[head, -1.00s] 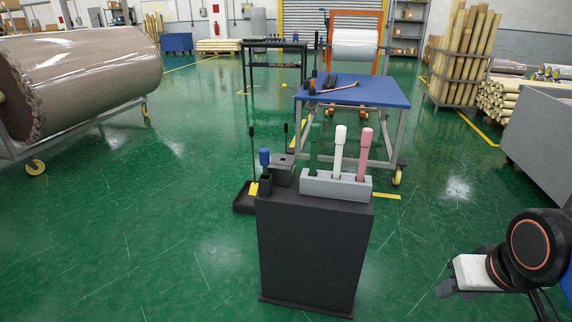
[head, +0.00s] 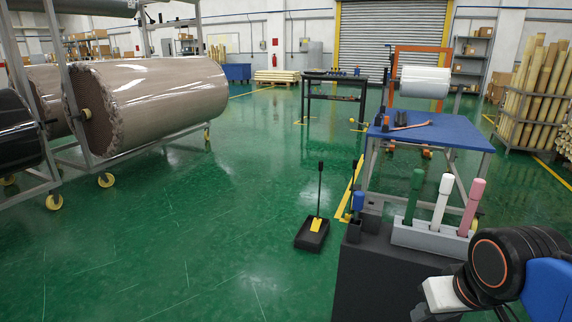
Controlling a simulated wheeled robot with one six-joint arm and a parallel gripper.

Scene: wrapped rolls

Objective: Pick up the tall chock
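I cannot tell for sure which thing is the tall chock. A low black block (head: 309,238) with a yellow patch and a tall thin upright rod stands on the green floor, left of a dark pedestal (head: 385,285). A second dark-topped rod (head: 354,168) shows behind the pedestal, its foot hidden. My gripper (head: 420,311) is at the lower right, in front of the pedestal and well apart from the floor block. Only a small dark part of it shows beneath a white wrist piece, and its fingertips cannot be made out.
The pedestal carries a grey rack (head: 425,236) with green, white and pink handles, and a blue-topped piece (head: 358,201). A blue-topped table (head: 440,133) stands behind. Large wrapped rolls (head: 150,95) on a wheeled rack stand left. Floor left of the block is clear.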

